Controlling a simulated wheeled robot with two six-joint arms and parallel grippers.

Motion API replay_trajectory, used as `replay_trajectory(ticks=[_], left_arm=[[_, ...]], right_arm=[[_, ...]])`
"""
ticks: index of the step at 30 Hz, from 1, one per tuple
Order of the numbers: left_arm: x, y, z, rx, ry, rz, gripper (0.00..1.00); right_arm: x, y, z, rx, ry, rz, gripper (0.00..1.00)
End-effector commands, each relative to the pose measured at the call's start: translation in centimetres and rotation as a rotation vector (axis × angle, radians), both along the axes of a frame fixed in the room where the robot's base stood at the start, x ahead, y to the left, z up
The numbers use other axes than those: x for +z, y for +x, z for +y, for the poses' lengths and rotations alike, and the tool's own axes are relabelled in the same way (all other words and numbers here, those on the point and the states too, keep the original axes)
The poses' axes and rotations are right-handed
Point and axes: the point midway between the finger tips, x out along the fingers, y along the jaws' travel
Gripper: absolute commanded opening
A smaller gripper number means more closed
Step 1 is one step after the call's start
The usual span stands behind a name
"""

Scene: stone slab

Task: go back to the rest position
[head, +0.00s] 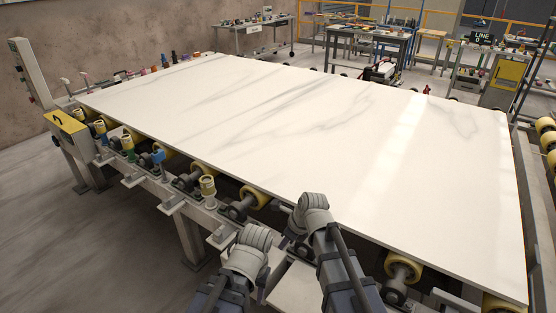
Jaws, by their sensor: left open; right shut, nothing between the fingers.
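My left gripper (262,282) is at the bottom centre of the head view, beside its grey wrist, and is open and empty. Its fingers are mostly hidden by the wrist and forearm. My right gripper (298,238) is a little higher and to the right, near the slab's front edge, shut with nothing in it. Its fingertips are hard to make out. Both arms come up from the bottom of the picture, bent at the wrist and close together.
A large white veined stone slab (270,125) lies on a roller frame with yellow rollers (403,266) right in front of me. Workbenches (370,45) stand behind. Open floor (80,240) lies at left.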

Motion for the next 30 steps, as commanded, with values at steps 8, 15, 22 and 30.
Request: replay_trajectory(ticks=[8,15,22,30], left_arm=[[0.0,0.0,0.0,0.000,0.000,0.000,0.50],[0.0,0.0,0.0,0.000,0.000,0.000,0.50],[0.0,0.0,0.0,0.000,0.000,0.000,0.50],[0.0,0.0,0.0,0.000,0.000,0.000,0.50]], right_arm=[[-0.4,-1.6,-2.4,0.325,-0.124,-0.077,0.00],[-1.0,-4.3,-6.3,0.915,-0.312,-0.171,0.00],[-1.3,-6.9,-9.7,1.472,-0.436,-0.221,0.00],[-1.5,-8.9,-12.2,1.910,-0.486,-0.241,0.00]])
